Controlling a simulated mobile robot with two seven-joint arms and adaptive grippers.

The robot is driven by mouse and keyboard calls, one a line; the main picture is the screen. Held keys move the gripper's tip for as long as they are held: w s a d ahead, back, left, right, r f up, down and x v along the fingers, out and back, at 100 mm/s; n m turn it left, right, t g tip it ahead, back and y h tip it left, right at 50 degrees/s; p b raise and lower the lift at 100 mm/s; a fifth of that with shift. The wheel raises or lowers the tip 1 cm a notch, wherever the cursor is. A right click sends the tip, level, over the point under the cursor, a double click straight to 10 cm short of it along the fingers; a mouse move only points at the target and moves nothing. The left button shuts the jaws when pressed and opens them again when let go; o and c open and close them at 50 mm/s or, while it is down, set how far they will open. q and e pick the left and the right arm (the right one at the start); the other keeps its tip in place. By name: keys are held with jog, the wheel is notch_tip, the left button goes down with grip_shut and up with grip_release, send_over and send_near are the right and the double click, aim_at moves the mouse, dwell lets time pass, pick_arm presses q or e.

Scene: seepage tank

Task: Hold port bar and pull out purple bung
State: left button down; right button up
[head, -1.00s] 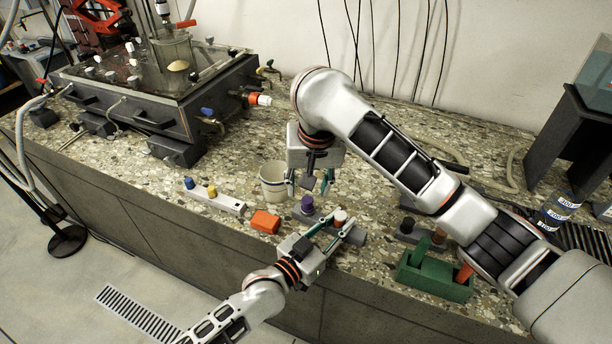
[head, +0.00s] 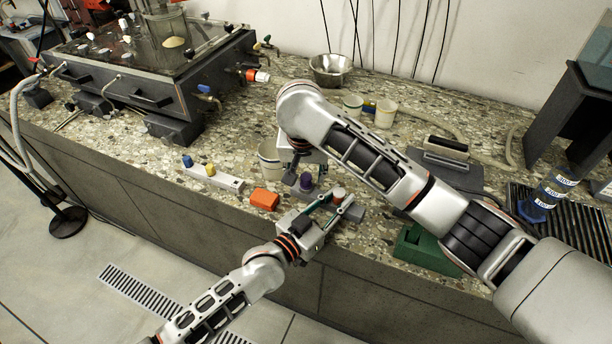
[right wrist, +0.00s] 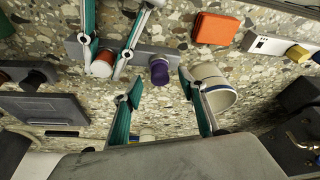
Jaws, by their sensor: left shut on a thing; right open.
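The grey port bar (right wrist: 146,58) lies on the speckled bench near its front edge. A purple bung (right wrist: 159,72) stands on it, also visible in the head view (head: 305,182). A red-brown bung (right wrist: 101,66) stands on the bar further left in the right wrist view. My right arm partly hides this gripper in the head view.
A white cup (right wrist: 214,92) stands close to my right gripper. An orange block (head: 264,199) and a bar with blue and yellow knobs (head: 212,177) lie left of the port bar. A green holder (head: 425,250) stands to the right. The large tank (head: 150,85) stands back left.

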jog(key=shift+x, duration=1.15)
grip_shut()
jog(key=shift+r, duration=0.4)
